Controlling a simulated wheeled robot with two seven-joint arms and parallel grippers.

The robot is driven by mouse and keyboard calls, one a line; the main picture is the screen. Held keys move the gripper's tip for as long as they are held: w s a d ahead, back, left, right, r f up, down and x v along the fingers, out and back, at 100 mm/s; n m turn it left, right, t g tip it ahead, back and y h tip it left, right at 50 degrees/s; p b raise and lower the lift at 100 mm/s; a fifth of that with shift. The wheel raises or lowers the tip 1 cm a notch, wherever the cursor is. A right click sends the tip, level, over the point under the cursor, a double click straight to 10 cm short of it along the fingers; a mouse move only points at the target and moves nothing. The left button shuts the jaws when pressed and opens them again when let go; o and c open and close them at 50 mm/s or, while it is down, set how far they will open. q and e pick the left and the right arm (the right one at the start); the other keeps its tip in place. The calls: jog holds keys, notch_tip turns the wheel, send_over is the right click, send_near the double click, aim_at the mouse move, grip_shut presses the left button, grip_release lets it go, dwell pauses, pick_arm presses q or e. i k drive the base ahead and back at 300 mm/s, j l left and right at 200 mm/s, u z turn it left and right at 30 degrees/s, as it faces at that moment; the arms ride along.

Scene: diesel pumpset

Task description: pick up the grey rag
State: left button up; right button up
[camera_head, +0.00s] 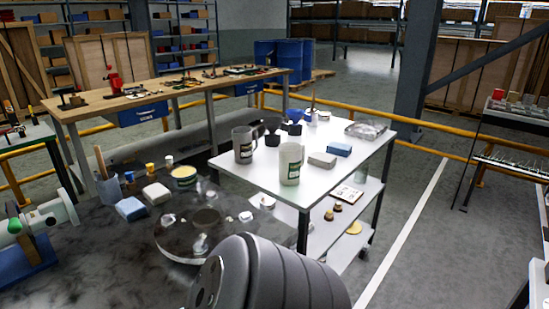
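A pale grey folded rag (322,160) lies flat on the white table, at its right half, just in front of a blue folded cloth (339,149). A similar pale grey folded block or cloth (156,193) lies on the dark, stained surface at the left, beside another blue one (130,208). I cannot tell from this view which of the two pale pieces is the task's rag. Neither of my grippers is in view.
On the white table (245,178), a white labelled jug (290,164) stands left of the pale rag, and a grey jug (243,145) behind it. A clear tray (366,130) lies at the back right. A large dark ribbed body (275,275) fills the bottom centre.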

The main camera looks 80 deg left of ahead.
aim_at(324, 160)
jog(key=j+u, duration=0.1)
jog(key=u, duration=1.8)
